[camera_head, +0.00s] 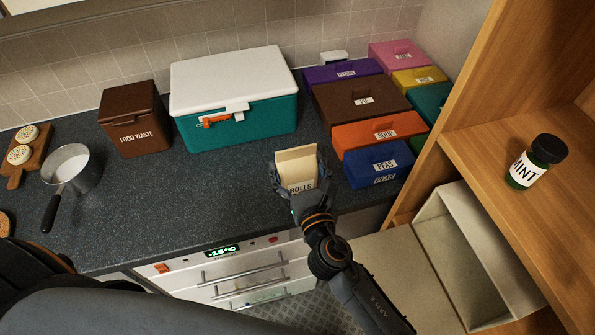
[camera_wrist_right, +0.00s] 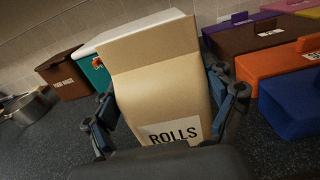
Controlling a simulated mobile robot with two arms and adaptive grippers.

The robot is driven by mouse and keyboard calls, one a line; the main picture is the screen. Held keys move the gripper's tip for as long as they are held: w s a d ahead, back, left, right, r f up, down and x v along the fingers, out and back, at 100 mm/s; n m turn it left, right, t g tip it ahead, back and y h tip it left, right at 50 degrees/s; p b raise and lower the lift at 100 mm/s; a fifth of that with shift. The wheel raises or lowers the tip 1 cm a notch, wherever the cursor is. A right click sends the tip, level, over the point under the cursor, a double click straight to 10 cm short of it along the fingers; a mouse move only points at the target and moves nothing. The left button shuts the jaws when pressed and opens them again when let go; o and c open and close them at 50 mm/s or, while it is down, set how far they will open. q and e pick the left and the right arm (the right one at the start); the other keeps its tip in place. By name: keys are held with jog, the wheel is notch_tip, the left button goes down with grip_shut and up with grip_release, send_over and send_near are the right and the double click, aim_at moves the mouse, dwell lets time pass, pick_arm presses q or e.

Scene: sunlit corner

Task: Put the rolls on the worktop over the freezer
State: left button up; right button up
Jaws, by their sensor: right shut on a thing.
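The rolls are in a tan paper bag (camera_head: 296,165) labelled ROLLS, with a folded top. My right gripper (camera_head: 297,183) is shut on the bag, with one finger on each side. The bag is upright over the front part of the dark worktop (camera_head: 180,205); I cannot tell whether its bottom touches the surface. In the right wrist view the bag (camera_wrist_right: 155,85) fills the middle between the fingers (camera_wrist_right: 163,110). Below the worktop is a white drawer unit (camera_head: 245,278) with a lit display, which may be the freezer. My left gripper is not in view.
A teal cooler box (camera_head: 240,127) with white lid and a brown food waste bin (camera_head: 133,118) stand behind. Coloured boxes, including a blue PEAS box (camera_head: 375,165), crowd the right. A saucepan (camera_head: 75,165) is left. A wooden shelf (camera_head: 480,140) holds a mint jar (camera_head: 535,163). The worktop's front middle is clear.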

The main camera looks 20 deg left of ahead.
aim_at(298, 164)
jog(key=shift+w+a+f+b, duration=0.2)
jog(key=shift+w+f+b, duration=0.25)
jog(key=shift+w+f, duration=0.65)
jog(key=f+b, duration=0.1)
jog(key=f, duration=0.1)
jog(key=f+b, duration=0.1)
jog(key=f, duration=0.1)
jog(key=shift+w+f+b, duration=0.1)
jog(key=shift+w+b, duration=0.15)
jog(key=shift+b, duration=0.05)
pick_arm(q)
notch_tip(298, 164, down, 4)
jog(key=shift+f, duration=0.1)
pick_arm(e)
jog(key=shift+f+b, duration=0.3)
jog(key=o, duration=1.2)
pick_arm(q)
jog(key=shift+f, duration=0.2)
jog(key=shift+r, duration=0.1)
pick_arm(e)
jog(key=shift+r, duration=0.2)
